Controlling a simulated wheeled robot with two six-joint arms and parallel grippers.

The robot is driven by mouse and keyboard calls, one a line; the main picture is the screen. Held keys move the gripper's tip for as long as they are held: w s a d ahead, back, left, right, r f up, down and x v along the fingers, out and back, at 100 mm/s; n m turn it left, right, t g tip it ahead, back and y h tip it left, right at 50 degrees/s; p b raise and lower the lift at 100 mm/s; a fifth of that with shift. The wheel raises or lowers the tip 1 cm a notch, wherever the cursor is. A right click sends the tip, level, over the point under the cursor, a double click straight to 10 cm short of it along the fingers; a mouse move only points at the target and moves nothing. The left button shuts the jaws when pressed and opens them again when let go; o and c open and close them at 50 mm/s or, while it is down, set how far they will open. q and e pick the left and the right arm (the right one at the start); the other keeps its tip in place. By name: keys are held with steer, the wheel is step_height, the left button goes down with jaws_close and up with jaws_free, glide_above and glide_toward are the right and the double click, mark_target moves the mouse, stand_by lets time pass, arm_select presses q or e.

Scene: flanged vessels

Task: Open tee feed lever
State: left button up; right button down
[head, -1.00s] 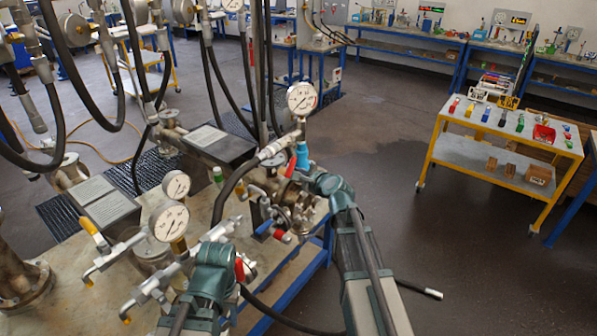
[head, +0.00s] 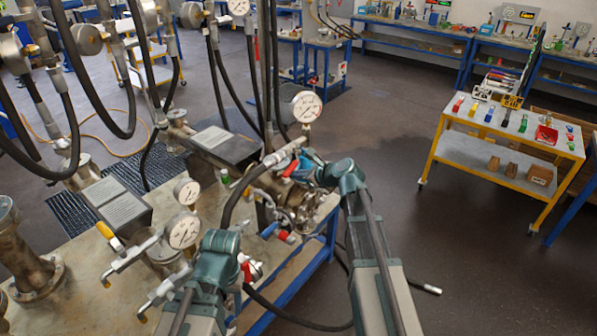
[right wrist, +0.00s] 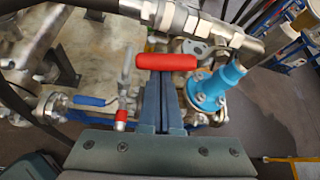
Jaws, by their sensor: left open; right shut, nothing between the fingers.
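The red lever handle (head: 291,168), which I take for the tee feed lever, is by the hose fitting below the round gauge. It lies crosswise just at my right fingertips in the right wrist view (right wrist: 166,62). My right gripper (head: 310,172) is shut with nothing between its fingers; its fingers also show in the right wrist view (right wrist: 163,80). I cannot tell whether they touch the handle. The blue fitting (right wrist: 212,88) is just right of the fingers. My left gripper (head: 216,250) is over the front of the bench; its fingertips are hidden behind its wrist.
A blue lever (right wrist: 90,100) and a red-tipped valve (right wrist: 121,120) are left of the right fingers. Gauges (head: 183,231) and pipework crowd the bench. The floor at right is clear up to a yellow cart (head: 480,160).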

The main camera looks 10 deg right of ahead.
steer(key=shift+s+a+r+m+y+p, duration=0.1)
steer(key=shift+r+m+y+p, duration=0.1)
steer(key=shift+r+p, duration=0.2)
steer(key=shift+a+r+m+y+p, duration=0.1)
steer(key=shift+r+m+p, duration=0.15)
steer(key=shift+r, duration=0.25)
step_height(320, 180, down, 4)
steer(key=b, duration=0.4)
steer(key=p+v, duration=0.5)
steer(key=v, duration=0.5)
steer(key=shift+d, duration=0.45)
steer(key=shift+s+r, duration=0.1)
steer(key=shift+r, duration=0.05)
